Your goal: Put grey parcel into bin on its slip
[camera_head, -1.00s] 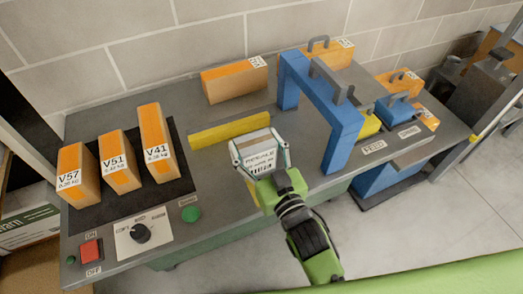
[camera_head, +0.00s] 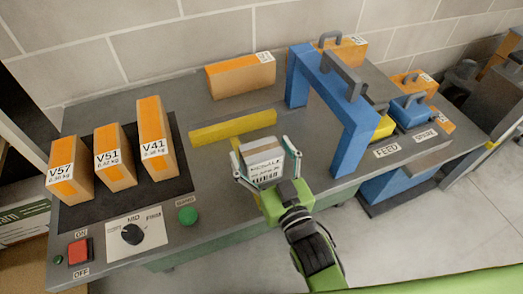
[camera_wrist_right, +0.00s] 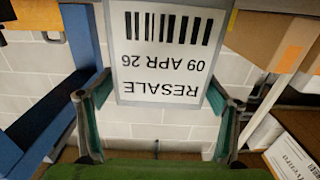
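The grey parcel (camera_head: 262,161) is between the fingers of my right gripper (camera_head: 267,170), in front of the yellow bar in the head view. Its white slip faces the cameras. In the right wrist view the parcel (camera_wrist_right: 170,92) shows at top centre, with a barcode and the words RESALE and 09 APR 26 upside down. The fingertips of my right gripper (camera_wrist_right: 162,98) lie at its two side edges. No bin marked RESALE can be made out. My left gripper is not in view.
Orange cartons V57 (camera_head: 70,172), V51 (camera_head: 115,155) and V41 (camera_head: 157,140) stand on a dark mat. A blue frame (camera_head: 353,135) stands right of the parcel. The yellow bar (camera_head: 232,127) and another carton (camera_head: 240,76) lie behind. Red (camera_head: 80,252) and green (camera_head: 187,216) buttons are in front.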

